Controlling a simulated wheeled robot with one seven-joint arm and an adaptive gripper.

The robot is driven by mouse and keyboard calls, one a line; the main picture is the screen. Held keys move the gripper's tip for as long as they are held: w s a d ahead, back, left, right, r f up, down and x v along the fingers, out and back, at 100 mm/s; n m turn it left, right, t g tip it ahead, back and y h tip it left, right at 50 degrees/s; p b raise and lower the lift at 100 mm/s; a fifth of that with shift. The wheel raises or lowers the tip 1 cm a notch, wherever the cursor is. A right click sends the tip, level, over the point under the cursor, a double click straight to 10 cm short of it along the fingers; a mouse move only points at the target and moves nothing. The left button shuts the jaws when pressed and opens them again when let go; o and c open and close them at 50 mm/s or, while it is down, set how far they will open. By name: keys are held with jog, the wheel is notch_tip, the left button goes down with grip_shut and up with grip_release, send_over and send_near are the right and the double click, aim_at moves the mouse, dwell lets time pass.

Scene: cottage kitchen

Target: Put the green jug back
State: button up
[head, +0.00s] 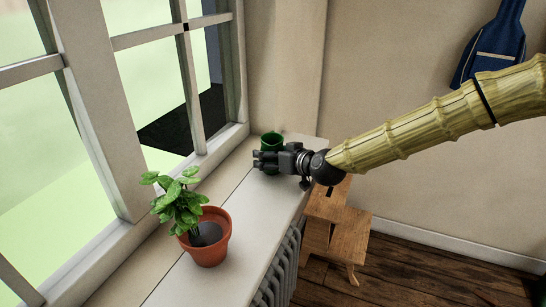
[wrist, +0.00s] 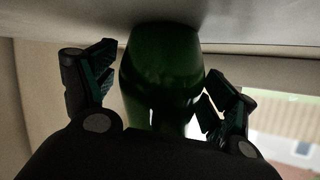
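The green jug (head: 271,138) stands on the far end of the white windowsill, partly hidden behind my gripper (head: 257,158) in the head view. In the wrist view the dark green jug (wrist: 160,75) fills the middle, between the two fingers of my gripper (wrist: 162,78). The fingers are spread, one on each side of the jug. A narrow gap shows on the left; the right finger is very near the jug's side, and I cannot tell whether it touches.
A leafy plant in a terracotta pot (head: 207,240) stands nearer on the windowsill (head: 255,205). The window is to the left, a radiator (head: 281,270) below the sill. A wooden step stool (head: 345,240) stands on the floor to the right. A blue bag (head: 492,45) hangs on the wall.

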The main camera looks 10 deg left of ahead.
dwell(0.3)
jog(key=shift+r, duration=0.2)
jog(key=shift+s+d, duration=0.2)
jog(key=shift+d, duration=0.05)
jog(key=b+v, duration=0.2)
jog(key=v, duration=0.9)
jog(key=shift+s+d+r, duration=0.1)
